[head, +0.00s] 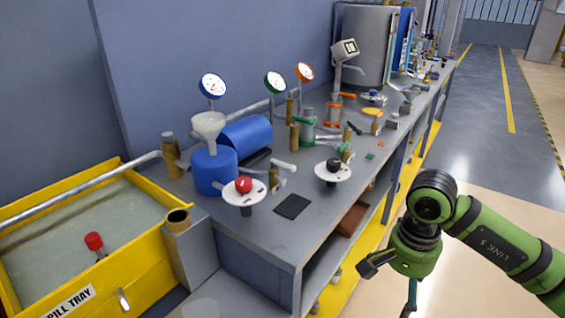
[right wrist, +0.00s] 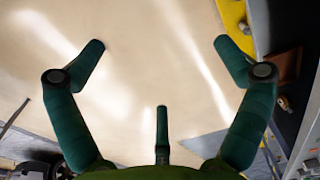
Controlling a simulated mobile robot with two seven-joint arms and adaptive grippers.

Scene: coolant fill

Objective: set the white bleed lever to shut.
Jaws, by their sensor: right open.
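The white bleed lever (head: 284,166) is a short pale handle on a small brass valve (head: 274,178) near the front of the bench, between two white round discs. It points left and right across the valve top in the head view; whether this is its open or shut position I cannot tell. My right gripper (head: 390,286) hangs in front of the bench, well to the right of the lever and apart from it. In the right wrist view its green fingers (right wrist: 160,48) are spread and empty above the floor. The lever is not visible there. My left gripper is out of view.
The bench (head: 270,232) carries a white disc with a red knob (head: 243,186) and another with a black knob (head: 333,164), close to the lever. A blue tank with funnel (head: 212,170) stands left. A yellow tray (head: 145,270) is at left. The floor right is clear.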

